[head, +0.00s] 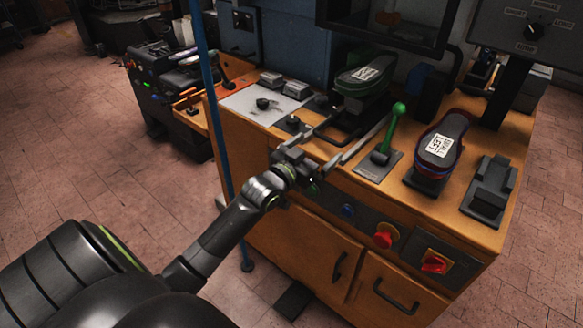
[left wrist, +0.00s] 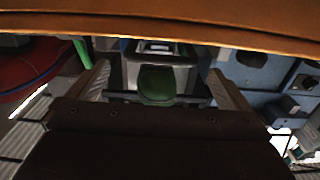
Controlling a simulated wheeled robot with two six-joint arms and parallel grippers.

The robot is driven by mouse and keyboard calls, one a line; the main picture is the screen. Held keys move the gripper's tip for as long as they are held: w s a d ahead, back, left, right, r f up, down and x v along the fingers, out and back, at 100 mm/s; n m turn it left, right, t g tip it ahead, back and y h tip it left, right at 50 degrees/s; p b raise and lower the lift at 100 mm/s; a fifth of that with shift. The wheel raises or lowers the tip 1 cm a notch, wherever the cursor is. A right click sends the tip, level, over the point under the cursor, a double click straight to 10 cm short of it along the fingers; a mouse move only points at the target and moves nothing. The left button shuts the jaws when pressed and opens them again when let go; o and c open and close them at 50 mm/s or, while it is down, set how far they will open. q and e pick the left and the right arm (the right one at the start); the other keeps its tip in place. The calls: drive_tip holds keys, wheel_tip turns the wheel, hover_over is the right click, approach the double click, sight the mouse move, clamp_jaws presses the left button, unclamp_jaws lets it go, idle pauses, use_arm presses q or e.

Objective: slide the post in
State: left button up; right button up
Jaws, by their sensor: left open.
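A dark shoe with a green edge and a white label (head: 368,74) sits on a dark support (head: 345,124) at the back of the orange bench. I take this support to be the post; much of it is hidden by the shoe and my gripper. My left gripper (head: 362,118) is open and empty, its two fingers pointing toward the support from the front. In the left wrist view a green rounded end (left wrist: 157,86) shows between the spread fingers (left wrist: 158,72), apart from both. My right gripper is not in view.
A green-knobbed lever (head: 391,132) stands just right of my left gripper. A labelled shoe (head: 440,145) on a stand and an empty dark holder (head: 490,188) are farther right. A red button (head: 384,237) and red switch (head: 434,263) are on the front panel. A blue pole (head: 214,110) rises left.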

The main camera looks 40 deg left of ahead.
use_arm(q)
drive_tip(key=s, duration=0.9)
drive_tip(key=shift+s+a, duration=0.35)
drive_tip(key=shift+s, duration=0.05)
